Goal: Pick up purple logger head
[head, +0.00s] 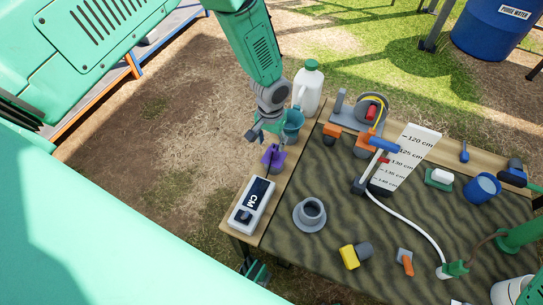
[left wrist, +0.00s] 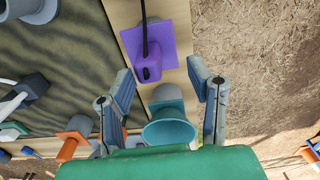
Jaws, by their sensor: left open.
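The purple logger head (head: 274,157) lies on the wooden strip along the table's left edge. In the left wrist view the purple logger head (left wrist: 172,42) shows as a square plate and block with a dark cord over it, beyond my fingertips. My left gripper (head: 262,131) is open and empty, above and just behind the logger head in the head view. In the left wrist view its two fingers (left wrist: 162,82) stand apart and point toward the logger head, not touching it. My right gripper is not clearly visible.
A teal cup (head: 293,124) stands close beside my left gripper; it also shows between the fingers in the left wrist view (left wrist: 168,132). A white jug (head: 308,90) stands behind. A CM meter (head: 251,205) lies in front. A grey flanged piece (head: 310,214) is to the right.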

